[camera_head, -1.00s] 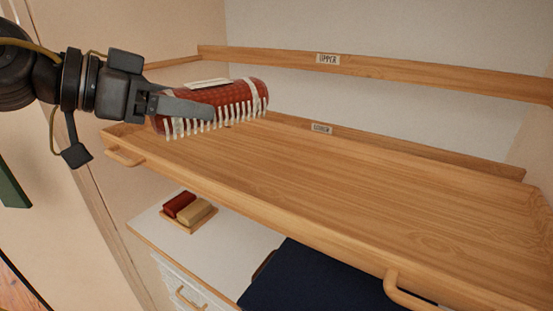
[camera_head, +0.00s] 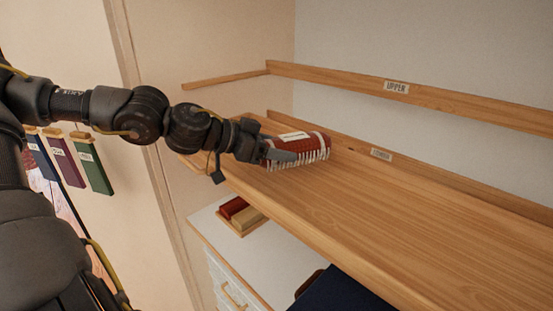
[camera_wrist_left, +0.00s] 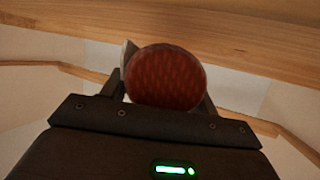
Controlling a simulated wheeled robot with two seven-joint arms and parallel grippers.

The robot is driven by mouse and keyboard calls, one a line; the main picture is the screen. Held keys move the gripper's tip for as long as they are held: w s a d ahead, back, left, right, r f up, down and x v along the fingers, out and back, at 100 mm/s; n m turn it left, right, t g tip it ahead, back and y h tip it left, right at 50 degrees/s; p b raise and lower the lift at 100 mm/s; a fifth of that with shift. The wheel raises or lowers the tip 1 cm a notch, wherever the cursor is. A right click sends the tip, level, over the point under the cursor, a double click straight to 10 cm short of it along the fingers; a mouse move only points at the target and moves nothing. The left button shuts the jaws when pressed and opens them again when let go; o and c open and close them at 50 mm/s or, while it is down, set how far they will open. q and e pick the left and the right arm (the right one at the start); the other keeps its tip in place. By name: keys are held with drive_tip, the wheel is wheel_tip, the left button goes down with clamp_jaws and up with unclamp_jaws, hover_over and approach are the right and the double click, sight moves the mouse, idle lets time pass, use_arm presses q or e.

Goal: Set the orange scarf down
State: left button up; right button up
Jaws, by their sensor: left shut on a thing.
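The rolled scarf (camera_head: 312,147) is rust-red with white fringe and a pale band or tag. It lies lengthwise in my left gripper (camera_head: 284,155), which is shut on it at its left end. The scarf is at the left part of the wooden tray-like shelf (camera_head: 370,220), near its back edge. I cannot tell whether it touches the shelf board. In the left wrist view the round end of the scarf (camera_wrist_left: 166,78) sits between the two fingers. My right gripper is not in view.
An upper rail labelled UPPER (camera_head: 440,98) runs above and behind. The shelf board right of the scarf is bare. Below stands a white cabinet (camera_head: 225,245) with a small tray of red and tan rolls (camera_head: 240,216). Coloured tags (camera_head: 95,165) hang at the left.

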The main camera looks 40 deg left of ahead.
use_arm(q)
wheel_tip(320, 180, down, 3)
drive_tip(key=shift+r+p, duration=0.1)
drive_tip(key=shift+p, duration=0.6)
drive_tip(key=shift+w+a+f, duration=0.1)
drive_tip(key=shift+a+f, duration=0.05)
drive_tip(key=shift+f, duration=0.2)
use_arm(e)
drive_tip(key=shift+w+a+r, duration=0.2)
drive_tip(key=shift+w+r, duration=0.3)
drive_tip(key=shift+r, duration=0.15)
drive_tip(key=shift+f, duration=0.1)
use_arm(q)
drive_tip(key=shift+f, duration=0.2)
drive_tip(key=o, duration=1)
drive_tip(key=shift+o, duration=0.2)
